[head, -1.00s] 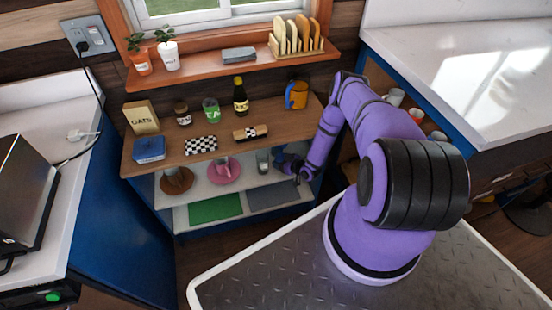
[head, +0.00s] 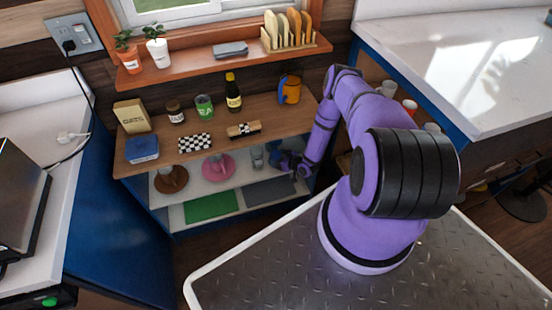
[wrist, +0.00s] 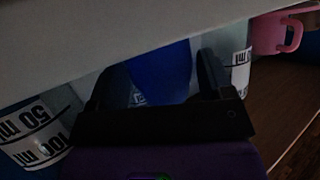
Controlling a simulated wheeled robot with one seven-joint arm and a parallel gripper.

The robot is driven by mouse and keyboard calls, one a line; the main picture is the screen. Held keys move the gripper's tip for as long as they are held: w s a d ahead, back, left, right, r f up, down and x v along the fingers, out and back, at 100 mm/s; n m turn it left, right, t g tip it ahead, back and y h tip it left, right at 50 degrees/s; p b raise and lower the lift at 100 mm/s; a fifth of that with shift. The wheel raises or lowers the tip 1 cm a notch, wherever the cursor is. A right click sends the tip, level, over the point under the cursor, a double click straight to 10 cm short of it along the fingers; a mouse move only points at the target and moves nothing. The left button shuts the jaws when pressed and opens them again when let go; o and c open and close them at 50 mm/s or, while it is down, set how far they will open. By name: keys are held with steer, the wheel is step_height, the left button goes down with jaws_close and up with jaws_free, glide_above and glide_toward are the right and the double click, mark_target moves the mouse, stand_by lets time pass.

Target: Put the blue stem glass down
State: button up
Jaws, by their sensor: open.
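In the wrist view, the blue stem glass (wrist: 165,68) shows as a blue shape between the two dark fingers of my gripper (wrist: 162,84). The fingers stand apart, one on each side of it. Whether either finger touches it is too dark to tell, and its foot is hidden. In the head view, my gripper (head: 291,166) reaches into the right part of the middle shelf (head: 203,186), under the wooden top. The blue glass cannot be told clearly from my gripper there.
A measuring glass (wrist: 35,135) is close on the left in the wrist view; another (wrist: 241,70) is on the right. A pink cup (wrist: 277,33) stands beyond it. A pale board edge (wrist: 120,25) hangs close above. A brown saucer (head: 170,186) is farther left on the shelf.

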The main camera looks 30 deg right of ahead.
mark_target(276, 150)
steer(key=v, duration=1)
steer(key=w+a, duration=0.1)
steer(key=w+a+r+m+t+h, duration=0.1)
steer(key=w, duration=0.1)
steer(key=w+a+r+h, duration=0.1)
steer(key=w, duration=0.1)
steer(key=shift+r+t, duration=0.1)
steer(key=shift+t, duration=0.2)
steer(key=shift+m, duration=0.3)
steer(key=shift+d+r+x, duration=0.1)
steer(key=shift+x, duration=1.25)
steer(key=shift+d+r+x, duration=0.15)
steer(key=shift+x, duration=1.15)
steer(key=shift+w, duration=0.1)
steer(key=c, duration=1.1)
steer(key=shift+r, duration=0.1)
